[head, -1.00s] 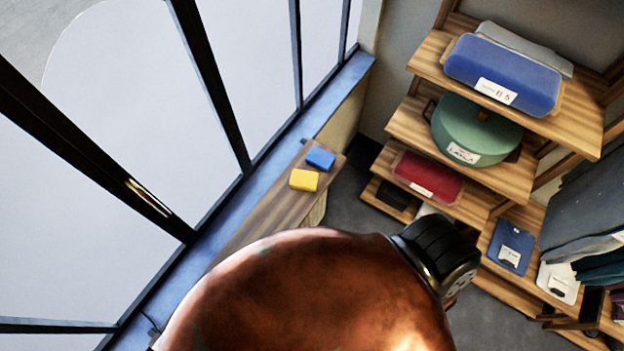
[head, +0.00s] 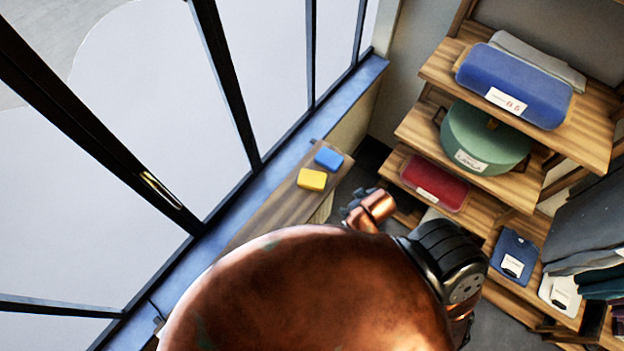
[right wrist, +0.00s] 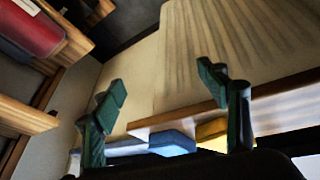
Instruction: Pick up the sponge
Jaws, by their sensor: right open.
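A yellow block (head: 312,179) and a blue block (head: 328,158) lie side by side on a narrow wooden table (head: 275,207) by the window; I cannot tell for certain which is the sponge. My right gripper (head: 352,203) shows beside the table's right edge, apart from both blocks, partly hidden behind my own copper-coloured body. In the right wrist view its two green fingers (right wrist: 164,95) are spread and empty. Beyond them show the blue block (right wrist: 172,143) and part of the yellow block (right wrist: 212,128). My left gripper is not in view.
Wooden shelves at the right hold a blue case (head: 515,85), a green round box (head: 484,138) and a red box (head: 434,183). Folded clothes (head: 513,253) lie lower down. The window ledge (head: 280,150) runs along the table's left side. Grey floor lies between table and shelves.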

